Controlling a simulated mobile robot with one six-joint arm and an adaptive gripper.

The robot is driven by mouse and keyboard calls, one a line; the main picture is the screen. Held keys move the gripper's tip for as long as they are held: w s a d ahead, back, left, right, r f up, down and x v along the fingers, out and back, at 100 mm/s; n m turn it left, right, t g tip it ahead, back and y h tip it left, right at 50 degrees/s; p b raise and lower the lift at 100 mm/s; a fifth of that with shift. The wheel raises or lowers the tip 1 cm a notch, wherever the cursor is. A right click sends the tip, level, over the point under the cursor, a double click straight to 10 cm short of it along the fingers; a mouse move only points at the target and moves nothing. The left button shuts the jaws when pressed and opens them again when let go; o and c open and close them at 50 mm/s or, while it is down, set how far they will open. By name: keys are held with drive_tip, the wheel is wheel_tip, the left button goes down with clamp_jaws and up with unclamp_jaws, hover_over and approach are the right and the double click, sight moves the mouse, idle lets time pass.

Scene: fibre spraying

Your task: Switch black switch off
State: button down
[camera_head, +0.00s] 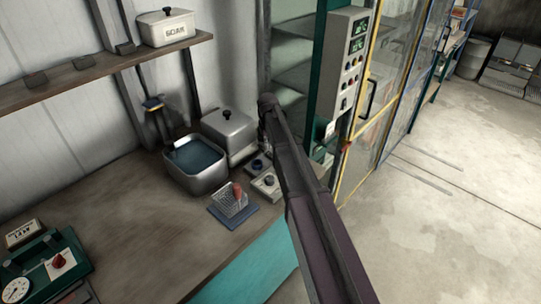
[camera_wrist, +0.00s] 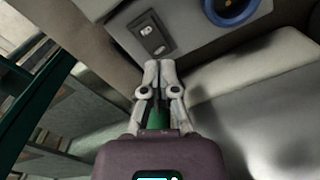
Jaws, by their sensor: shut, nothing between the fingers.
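In the wrist view a black switch (camera_wrist: 153,36), a small dark plate with a pale toggle, is set in the face of a light grey box (camera_wrist: 192,25). My gripper (camera_wrist: 157,64) is shut and empty, its fingertips just below the switch in the picture. I cannot tell whether they touch it. In the head view my arm reaches over the counter, and my gripper is hidden behind it. A grey box with a dark blue knob (camera_head: 268,182) stands beside the arm there; its switch is not clear to see.
A metal water basin (camera_head: 195,165), a lidded metal container (camera_head: 229,130) and a wire rack (camera_head: 233,205) stand on the counter (camera_head: 130,225) left of my arm. A control panel (camera_head: 350,65) and a yellow-framed door stand to the right. The counter's middle is clear.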

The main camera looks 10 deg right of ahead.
sight(268, 154)
drive_tip(key=shift+f+b, duration=1.45)
idle(1.4)
drive_tip(key=shift+r, duration=0.1)
drive_tip(key=shift+r+p, duration=3.45)
drive_tip(key=shift+p, duration=0.15)
drive_tip(key=shift+s, duration=0.1)
drive_tip(key=s+m, duration=0.1)
drive_tip(key=s, duration=2.8)
